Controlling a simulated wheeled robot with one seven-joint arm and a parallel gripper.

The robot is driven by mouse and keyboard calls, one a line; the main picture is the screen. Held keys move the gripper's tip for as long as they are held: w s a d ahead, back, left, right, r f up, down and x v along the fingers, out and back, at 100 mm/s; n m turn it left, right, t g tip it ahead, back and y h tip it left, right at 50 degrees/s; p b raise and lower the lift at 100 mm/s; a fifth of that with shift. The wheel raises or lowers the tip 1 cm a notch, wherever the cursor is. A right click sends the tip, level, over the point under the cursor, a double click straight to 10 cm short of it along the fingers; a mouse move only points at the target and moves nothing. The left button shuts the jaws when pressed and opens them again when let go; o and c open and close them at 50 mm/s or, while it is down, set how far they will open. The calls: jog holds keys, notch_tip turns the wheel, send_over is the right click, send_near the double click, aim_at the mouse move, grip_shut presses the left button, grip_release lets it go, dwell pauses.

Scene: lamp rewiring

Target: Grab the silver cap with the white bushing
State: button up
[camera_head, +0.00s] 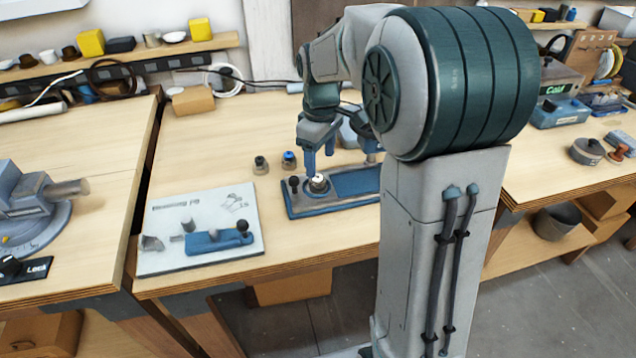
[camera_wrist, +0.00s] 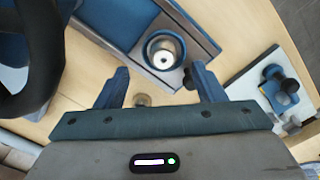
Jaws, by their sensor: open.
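The silver cap with a white centre, which looks like the bushing, (camera_head: 319,180) sits in a round holder on the blue fixture (camera_head: 352,203). In the wrist view the cap (camera_wrist: 163,50) is upright in its ring, just ahead of the space between my fingertips. My gripper (camera_head: 319,155) points down above the cap in the head view. In the wrist view my gripper (camera_wrist: 160,72) is open, with a finger on either side and nothing held. Whether the fingertips touch the holder cannot be told.
A black knob (camera_head: 294,182) stands close left of the cap on the fixture. Two small dark-topped parts, a plain one (camera_head: 261,165) and a blue one (camera_head: 289,160), stand behind. A white board (camera_head: 180,208) with a blue clamp lies to the left. Bench between is clear.

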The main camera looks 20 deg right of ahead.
aim_at(317, 183)
jog(key=shift+a+f, duration=0.2)
jog(key=shift+f, duration=1.25)
jog(key=shift+a+f, duration=0.15)
jog(key=shift+f, duration=1.3)
jog(key=c, duration=1.1)
jog(key=shift+c, duration=0.5)
jog(key=shift+w+r, duration=0.1)
